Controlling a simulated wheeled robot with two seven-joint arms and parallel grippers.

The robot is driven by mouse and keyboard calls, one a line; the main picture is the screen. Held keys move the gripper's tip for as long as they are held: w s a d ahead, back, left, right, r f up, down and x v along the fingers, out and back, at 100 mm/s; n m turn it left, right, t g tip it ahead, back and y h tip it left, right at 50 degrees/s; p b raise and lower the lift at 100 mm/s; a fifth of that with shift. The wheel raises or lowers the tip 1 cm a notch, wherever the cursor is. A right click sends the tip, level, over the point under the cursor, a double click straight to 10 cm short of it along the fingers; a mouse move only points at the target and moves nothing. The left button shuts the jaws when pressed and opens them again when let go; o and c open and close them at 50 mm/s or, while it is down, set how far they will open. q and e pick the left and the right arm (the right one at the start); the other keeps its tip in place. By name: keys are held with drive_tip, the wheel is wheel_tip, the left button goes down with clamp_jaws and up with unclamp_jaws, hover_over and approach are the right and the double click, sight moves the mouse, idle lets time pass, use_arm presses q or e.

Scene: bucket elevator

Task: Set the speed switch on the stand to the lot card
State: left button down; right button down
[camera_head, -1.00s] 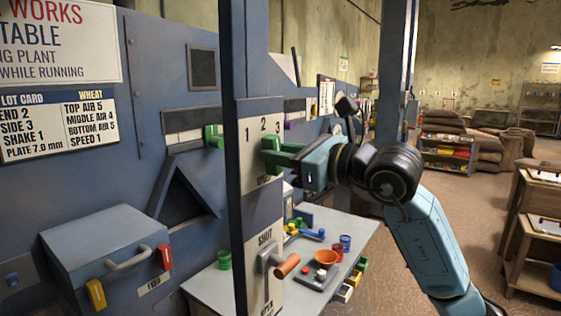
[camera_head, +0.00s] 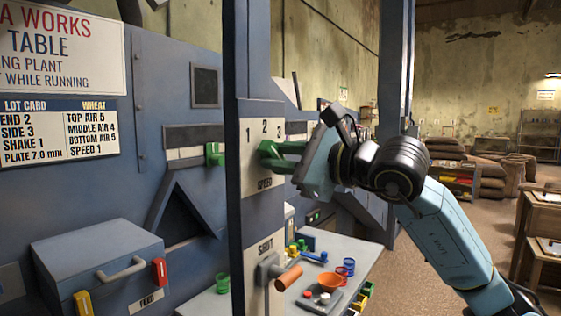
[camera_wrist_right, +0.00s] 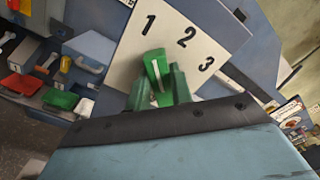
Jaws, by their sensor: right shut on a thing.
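The lot card (camera_head: 60,129) on the left wall panel reads SPEED 1. The speed plate (camera_head: 250,137) on the stand carries the numbers 1, 2 and 3; it also shows in the right wrist view (camera_wrist_right: 120,72). My right gripper (camera_head: 272,154) is at this plate, its fingers shut on the green speed switch (camera_wrist_right: 156,66). In the right wrist view the white line on the switch points up, roughly toward the 1. The head view hides most of the switch behind the fingers. My left gripper is not in view.
Below the plate is a shut lever with an orange grip (camera_head: 288,278). A grey table (camera_head: 345,257) behind holds a tray, an orange bowl and small parts. A grey feed box (camera_head: 95,255) stands at the left.

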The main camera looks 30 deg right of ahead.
idle(0.4)
drive_tip(key=c, duration=1.2)
unclamp_jaws()
drive_tip(key=shift+c, duration=0.2)
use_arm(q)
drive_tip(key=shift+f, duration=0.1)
use_arm(e)
drive_tip(key=shift+s, duration=0.1)
use_arm(q)
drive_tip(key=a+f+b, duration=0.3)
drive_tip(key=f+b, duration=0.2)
drive_tip(key=b, duration=0.1)
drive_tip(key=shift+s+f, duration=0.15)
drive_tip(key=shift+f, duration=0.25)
use_arm(e)
drive_tip(key=v, duration=1.3)
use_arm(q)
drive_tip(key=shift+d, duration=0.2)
use_arm(e)
drive_tip(key=shift+s+d, duration=0.1)
drive_tip(key=shift+s, duration=0.05)
